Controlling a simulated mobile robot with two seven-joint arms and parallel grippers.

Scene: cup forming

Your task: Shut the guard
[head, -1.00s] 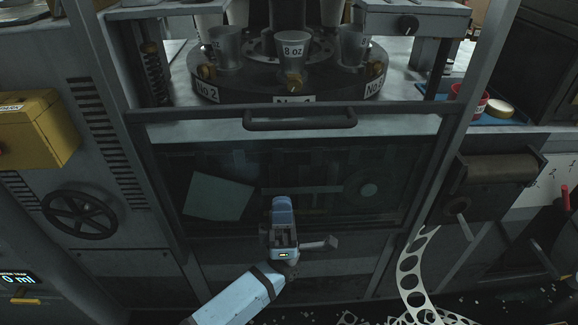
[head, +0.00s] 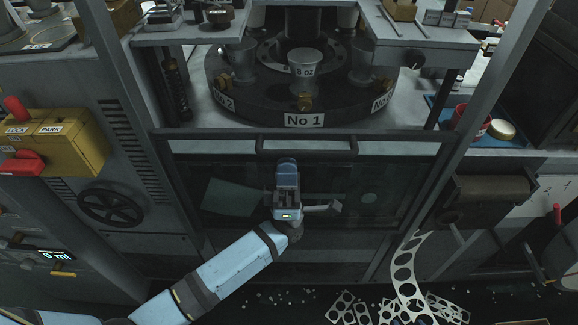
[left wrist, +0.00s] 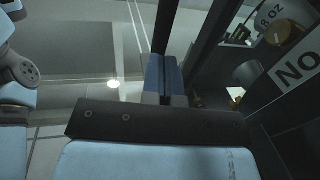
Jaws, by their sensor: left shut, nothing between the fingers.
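The guard (head: 225,190) is a dark see-through panel in a grey frame. In the head view it sits low, below the turntable, and the opening above it is uncovered. Its handle (head: 307,152) is a dark horizontal bar near the panel's top edge. My left gripper (head: 286,163) is shut and empty, in front of the panel, with its tip at or just under the handle's left part. I cannot tell whether it touches the handle. The left wrist view shows its blue fingers (left wrist: 165,75) together, beside a dark slanting bar. My right gripper is out of view.
A dark turntable (head: 304,120) with metal cups stands behind the opening. A yellow lever box (head: 70,140) and a handwheel (head: 110,207) are at left. A roller (head: 492,187) and a punched strip (head: 404,270) are at right, with scraps on the floor.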

